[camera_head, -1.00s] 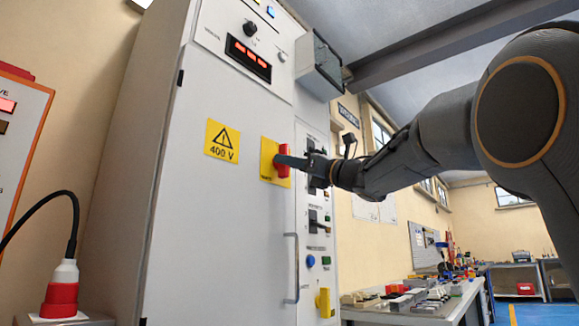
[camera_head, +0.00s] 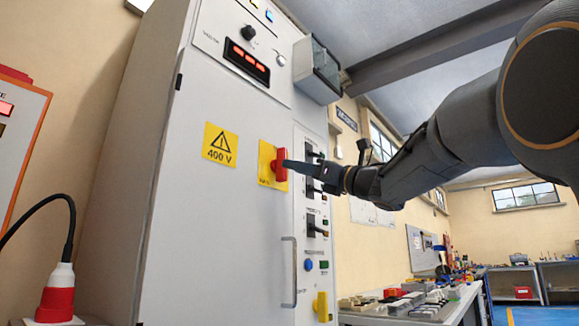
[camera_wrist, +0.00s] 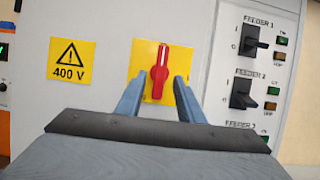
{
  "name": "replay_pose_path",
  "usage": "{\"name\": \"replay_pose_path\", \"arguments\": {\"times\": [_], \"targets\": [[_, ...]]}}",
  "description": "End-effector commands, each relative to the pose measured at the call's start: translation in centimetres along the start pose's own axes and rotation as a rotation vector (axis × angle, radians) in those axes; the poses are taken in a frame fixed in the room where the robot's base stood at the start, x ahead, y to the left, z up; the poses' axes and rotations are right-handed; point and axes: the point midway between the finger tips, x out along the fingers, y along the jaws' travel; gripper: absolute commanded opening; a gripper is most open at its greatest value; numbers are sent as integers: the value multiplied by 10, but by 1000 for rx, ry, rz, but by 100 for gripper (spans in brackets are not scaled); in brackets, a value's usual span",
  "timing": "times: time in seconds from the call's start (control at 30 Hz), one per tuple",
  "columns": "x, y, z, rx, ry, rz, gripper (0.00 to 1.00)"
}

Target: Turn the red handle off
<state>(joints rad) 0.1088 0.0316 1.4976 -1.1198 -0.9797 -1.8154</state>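The red handle (camera_head: 281,165) is mounted on a yellow plate (camera_head: 265,173) on the front of the light grey cabinet. In the wrist view the red handle (camera_wrist: 160,70) stands nearly upright on its plate (camera_wrist: 143,52), with a white line along it. My gripper (camera_head: 288,164) reaches in from the right, with its tips close to the handle. In the wrist view my gripper (camera_wrist: 157,82) is open, one finger on each side of the handle's lower part with visible gaps. I cannot tell how deep the tips reach around the handle.
Feeder switches (camera_wrist: 249,40) sit right of the handle. A vertical bar handle (camera_head: 290,270) and a yellow part (camera_head: 322,305) are lower on the cabinet. A 400 V warning label (camera_head: 220,144) is to the left. A cluttered workbench (camera_head: 400,318) stands at right.

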Motion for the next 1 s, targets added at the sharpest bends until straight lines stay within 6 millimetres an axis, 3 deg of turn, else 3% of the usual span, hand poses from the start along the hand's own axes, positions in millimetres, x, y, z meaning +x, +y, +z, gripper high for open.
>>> {"name": "replay_pose_path", "arguments": {"times": [0.1, 0.3, 0.87, 1.0], "targets": [[-18, 0, 1, -1, 0, -2, 34], [-32, 0, 1, -1, -1, 0, 34], [-33, 0, -1, 5, 0, -2, 34], [-37, -18, -22, 142, 0, -78, 34]]}}
